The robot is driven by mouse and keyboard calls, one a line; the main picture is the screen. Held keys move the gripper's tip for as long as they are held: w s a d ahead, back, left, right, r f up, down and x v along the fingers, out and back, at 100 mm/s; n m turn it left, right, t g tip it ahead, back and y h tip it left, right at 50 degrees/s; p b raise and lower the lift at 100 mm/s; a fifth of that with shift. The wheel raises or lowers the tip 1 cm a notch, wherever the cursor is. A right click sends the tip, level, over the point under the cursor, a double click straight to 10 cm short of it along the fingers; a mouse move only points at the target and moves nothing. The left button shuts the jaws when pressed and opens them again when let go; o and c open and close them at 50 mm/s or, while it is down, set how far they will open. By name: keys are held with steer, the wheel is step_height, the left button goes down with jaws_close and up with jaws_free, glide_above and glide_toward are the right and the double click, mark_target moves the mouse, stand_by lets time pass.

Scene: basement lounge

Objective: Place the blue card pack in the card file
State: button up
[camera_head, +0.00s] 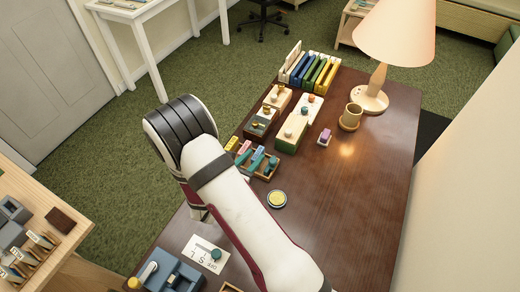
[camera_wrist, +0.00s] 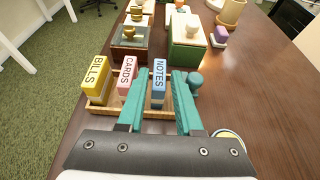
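My gripper (camera_wrist: 160,85), with two teal fingers, points down at a small wooden tray (camera_wrist: 98,108). A blue block marked NOTES (camera_wrist: 159,80) stands upright between the fingers, which appear slightly apart from it. A pink block marked CARDS (camera_wrist: 127,75) and a yellow block marked BILLS (camera_wrist: 95,78) stand to its left in the tray. The tray also shows in the head view (camera_head: 266,176). A file of upright blue, green and yellow packs (camera_head: 312,72) stands at the table's far end. The lower part of the NOTES block is partly hidden.
A teal knob (camera_wrist: 194,82) is close right of the right finger. Wooden stampers and boxes (camera_head: 290,132) stand beyond the tray. A purple block (camera_head: 324,137), a cup (camera_head: 350,117) and a lamp (camera_head: 370,98) are to the right. The table's right middle is clear.

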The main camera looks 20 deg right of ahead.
steer(key=v, duration=0.4)
steer(key=shift+s+a, duration=0.15)
steer(key=shift+a, duration=0.05)
steer(key=shift+s+r, duration=0.25)
steer(key=s+d+r+m+g, duration=0.5)
steer(key=s+r+m+g, duration=0.1)
steer(key=s+m, duration=0.35)
steer(key=s+d+r+m+g, duration=0.55)
steer(key=s+m, duration=0.25)
steer(key=m, duration=0.3)
steer(key=s+a+r+m+t+y, duration=0.1)
steer(key=s+a+r+m+y, duration=0.1)
steer(key=s+a+m+y, duration=0.2)
steer(key=s+a+r+m+t+y, duration=0.1)
steer(key=s+a+m+y, duration=0.3)
steer(key=a+m+y, duration=0.3)
steer(key=a+m, duration=0.1)
steer(key=a, duration=0.1)
steer(key=shift+s+a+r, duration=0.15)
steer(key=shift+a+r, duration=0.2)
steer(key=shift+a, duration=0.05)
